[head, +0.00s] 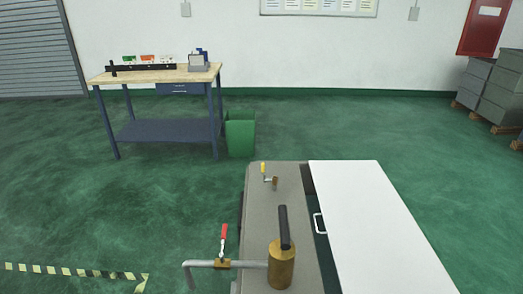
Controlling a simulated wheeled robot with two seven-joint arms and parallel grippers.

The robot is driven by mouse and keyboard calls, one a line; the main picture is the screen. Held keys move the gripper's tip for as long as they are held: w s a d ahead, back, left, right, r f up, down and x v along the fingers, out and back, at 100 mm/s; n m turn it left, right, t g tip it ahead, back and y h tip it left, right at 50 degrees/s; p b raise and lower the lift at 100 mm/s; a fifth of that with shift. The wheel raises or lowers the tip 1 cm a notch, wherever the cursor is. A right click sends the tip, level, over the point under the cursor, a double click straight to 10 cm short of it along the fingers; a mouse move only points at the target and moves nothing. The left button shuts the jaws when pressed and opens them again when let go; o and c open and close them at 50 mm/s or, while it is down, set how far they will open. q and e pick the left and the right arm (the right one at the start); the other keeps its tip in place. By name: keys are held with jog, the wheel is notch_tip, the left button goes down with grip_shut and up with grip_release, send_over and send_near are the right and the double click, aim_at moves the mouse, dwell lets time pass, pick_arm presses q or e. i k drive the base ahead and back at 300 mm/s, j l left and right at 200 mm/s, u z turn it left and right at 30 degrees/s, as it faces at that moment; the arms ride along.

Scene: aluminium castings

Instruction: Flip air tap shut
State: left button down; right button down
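Two lever taps show in the head view, and no label tells which one is the air tap. One has a red lever (224,236) that stands nearly upright on a brass body (222,264), set in a grey pipe (200,263) at the near left edge of the grey bench top (258,215). The other is smaller, with a yellow lever (263,168) pointing up at the bench's far end, beside a small brass fitting (275,183). The grey pipe runs to a brass cylinder (281,268) with a black handle (284,228). Neither gripper is in view.
A white panel (375,220) with a white handle (319,223) lies right of the bench top. A green bin (240,135) and a blue workbench (165,131) stand farther back. Grey crates (475,82) stand far right.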

aim_at(263, 165)
jog(key=j, duration=0.7)
jog(key=i+j+z, duration=0.2)
jog(key=j, duration=0.4)
jog(key=i+j+z, duration=0.2)
jog(key=j, duration=0.45)
jog(key=i+j+z, duration=0.15)
jog(key=j, duration=0.5)
jog(key=i+j+z, duration=0.2)
jog(key=j, duration=0.5)
jog(key=j+z, duration=0.2)
jog(key=j, duration=0.45)
jog(key=i+j+z, duration=0.15)
jog(key=j, duration=0.2)
jog(key=i+j+z, duration=0.15)
jog(key=j, duration=0.25)
jog(key=i+j+z, duration=0.15)
jog(key=j, duration=0.3)
jog(key=i+j+z, duration=0.15)
jog(key=j, duration=0.25)
jog(key=i+j+z, duration=0.2)
jog(key=i, duration=0.35)
jog(key=i+j+z, duration=0.2)
jog(key=i, duration=0.3)
jog(key=i+l, duration=0.1)
jog(key=i, duration=0.3)
